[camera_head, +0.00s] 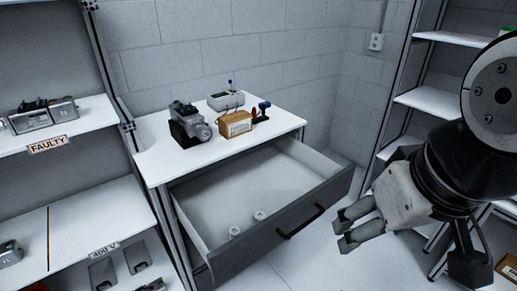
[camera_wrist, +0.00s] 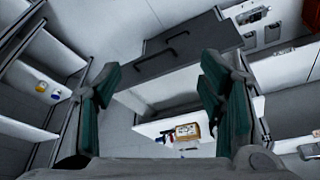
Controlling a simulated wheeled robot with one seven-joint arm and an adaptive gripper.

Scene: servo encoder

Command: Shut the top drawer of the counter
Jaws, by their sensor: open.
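The top drawer (camera_head: 262,238) of the white counter (camera_head: 160,165) is pulled well out. Its front is dark grey with a black bar handle (camera_head: 301,222), and its light interior holds two small white pieces (camera_head: 246,223). In the wrist view the dark drawer front (camera_wrist: 200,48) and handles lie beyond my fingers, partly hidden by them. My gripper (camera_head: 340,233) is to the right of the drawer front, its fingers pointing left, apart from the handle as far as I can see. In the wrist view its two fingers (camera_wrist: 160,82) are spread with nothing between them.
Shelving with a FAULTY label (camera_head: 48,145) is at left. More shelves (camera_head: 430,101) stand at right, behind my arm.

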